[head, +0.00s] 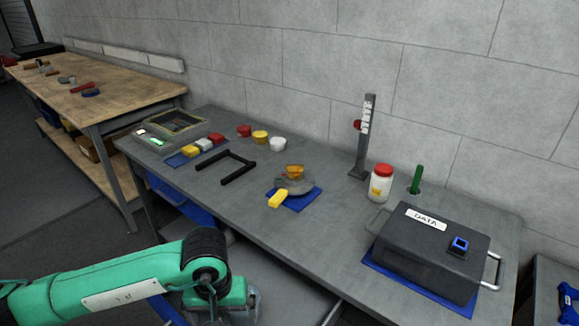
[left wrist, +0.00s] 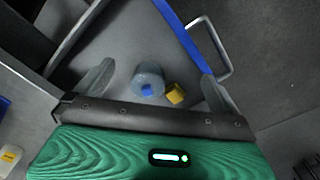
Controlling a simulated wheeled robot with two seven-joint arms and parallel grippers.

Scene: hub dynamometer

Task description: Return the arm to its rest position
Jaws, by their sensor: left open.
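My left arm, green with a black wrist joint, comes in from the lower left of the head view. Its left gripper (head: 225,312) is at the bottom edge, in front of the grey workbench (head: 240,215) and apart from it. In the left wrist view the two grey fingers (left wrist: 155,88) are spread wide with nothing gripped. Beyond them a grey round piece with a blue patch (left wrist: 148,82) and a yellow block (left wrist: 175,94) lie on a grey surface. My right gripper is not in view.
On the bench stand a black DATA case (head: 430,250), a red-lidded jar (head: 381,183), a dark upright post (head: 363,140), a round grey piece on a blue mat (head: 295,185) and a black U-shaped frame (head: 226,166). A wooden bench (head: 110,100) stands at the left. Dark floor lies between.

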